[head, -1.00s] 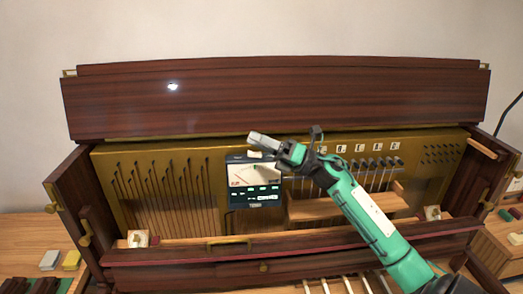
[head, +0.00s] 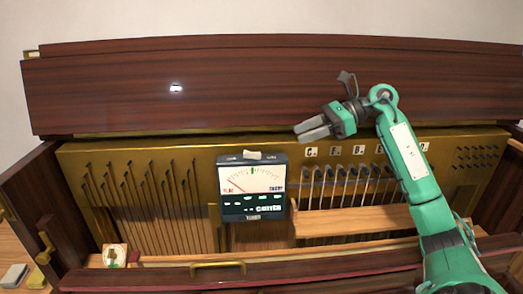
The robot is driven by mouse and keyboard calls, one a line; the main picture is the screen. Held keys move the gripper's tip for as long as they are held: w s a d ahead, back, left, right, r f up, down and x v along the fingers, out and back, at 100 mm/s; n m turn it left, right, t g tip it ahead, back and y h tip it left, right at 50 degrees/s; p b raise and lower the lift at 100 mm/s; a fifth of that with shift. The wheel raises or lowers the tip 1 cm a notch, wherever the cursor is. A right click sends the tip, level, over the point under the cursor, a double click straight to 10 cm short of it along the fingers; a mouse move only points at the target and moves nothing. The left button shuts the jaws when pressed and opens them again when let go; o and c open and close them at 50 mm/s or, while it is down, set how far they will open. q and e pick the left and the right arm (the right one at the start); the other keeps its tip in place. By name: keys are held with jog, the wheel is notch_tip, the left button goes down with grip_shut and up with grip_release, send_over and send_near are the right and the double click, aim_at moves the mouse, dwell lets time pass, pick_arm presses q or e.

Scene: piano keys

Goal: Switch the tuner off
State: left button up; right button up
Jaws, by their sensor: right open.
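The tuner (head: 253,207) is a dark box with a pale dial. It stands upright in the open piano case, left of the small hammers. The dial has a thin red needle lying toward its left end and a green mark at top middle; lit text shows below. A small whitish switch (head: 252,155) sits on the tuner's top edge; its exact tilt is too small to tell. My right gripper (head: 303,130) is open and empty, up and to the right of the tuner, apart from it, with its fingers pointing left. My left gripper is out of view.
The raised dark wooden lid (head: 270,85) stands behind. Several hammers (head: 343,180) with letter labels are right of the tuner, above a wooden ledge (head: 355,221). A front rail with a brass handle (head: 218,266) crosses below. Room in front of the tuner is clear.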

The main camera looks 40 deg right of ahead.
jog(key=p, duration=0.2)
send_near(252, 153)
jog(key=shift+w+a, duration=0.25)
jog(key=p+x, duration=0.1)
jog(key=x, duration=0.4)
jog(key=shift+w+a+f+p, duration=0.1)
jog(key=shift+a+f+p, duration=0.1)
jog(key=shift+a+p, duration=0.15)
jog(key=shift+w+a+f, duration=0.15)
jog(key=shift+w+f, duration=0.05)
jog(key=shift+w+a+f, duration=0.1)
jog(key=shift+a+f, duration=0.05)
jog(key=shift+a, duration=0.15)
jog(key=shift+c, duration=0.4)
grip_shut()
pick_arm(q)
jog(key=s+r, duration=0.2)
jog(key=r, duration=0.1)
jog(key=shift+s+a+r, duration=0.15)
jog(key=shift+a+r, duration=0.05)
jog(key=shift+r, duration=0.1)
